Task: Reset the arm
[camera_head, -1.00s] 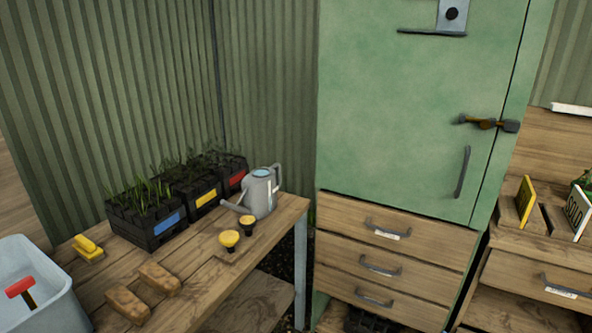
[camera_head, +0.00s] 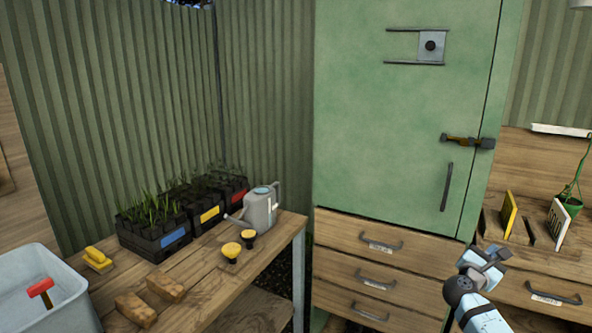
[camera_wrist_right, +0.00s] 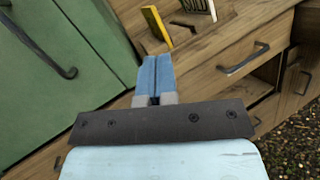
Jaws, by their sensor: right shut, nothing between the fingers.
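My right gripper (camera_head: 488,262) is in the lower right of the head view, in front of the wooden drawers. In the right wrist view its two blue fingers (camera_wrist_right: 155,74) lie together, with nothing held between them. It touches nothing that I can see. My left gripper and left arm do not show in either view.
A green cabinet (camera_head: 400,130) with a latch (camera_head: 467,141) and drawers (camera_head: 360,262) stands in the middle. At left, a wooden table (camera_head: 205,290) holds planted crates, a watering can (camera_head: 261,210) and a grey tub (camera_head: 75,300). A shelf with signs (camera_head: 509,214) is at right.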

